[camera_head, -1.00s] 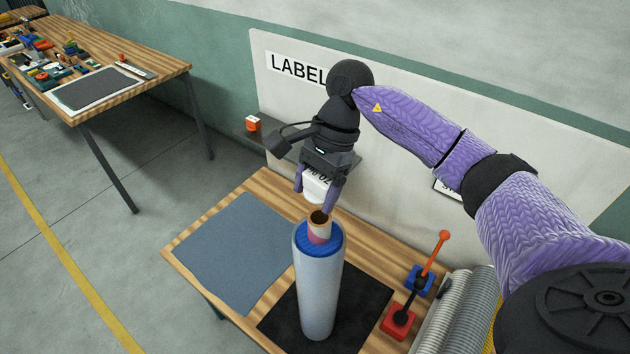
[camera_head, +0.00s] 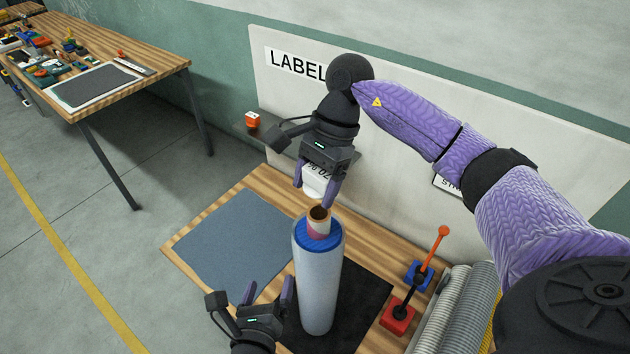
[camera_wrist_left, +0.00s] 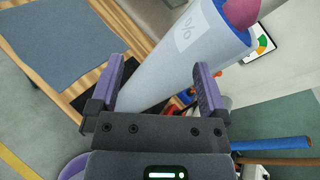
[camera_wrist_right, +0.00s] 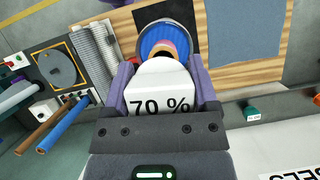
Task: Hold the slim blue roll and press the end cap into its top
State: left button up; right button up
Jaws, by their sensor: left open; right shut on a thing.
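The slim blue roll (camera_head: 318,285) stands upright on a black mat (camera_head: 365,300), its pale wrap showing a blue top and a pinkish core with an open brown end. My right gripper (camera_head: 316,193) is shut on a white end cap (camera_head: 313,180), just above and behind the core's opening. In the right wrist view the cap (camera_wrist_right: 160,85) is marked "70 %" and covers part of the roll's top (camera_wrist_right: 165,38). My left gripper (camera_head: 268,291) is open, low and just left of the roll. In the left wrist view the roll (camera_wrist_left: 185,60) lies between and beyond the spread fingers (camera_wrist_left: 158,90).
A blue-grey mat (camera_head: 232,245) covers the table's left part. A white label board (camera_head: 400,130) rises behind.

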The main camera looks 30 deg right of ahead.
aim_at(315, 234)
pick_arm(q)
jog(key=s+d+r+m+h, duration=0.3)
jog(key=d+r+m+h, duration=0.15)
jog(key=r+m, duration=0.2)
jog(key=shift+m+g, duration=0.3)
jog(key=shift+m, duration=0.05)
jog(key=x, duration=0.9)
jog(key=shift+w+d+f, duration=0.2)
jog(key=shift+w+f, duration=0.05)
jog(key=shift+f, duration=0.15)
grip_shut()
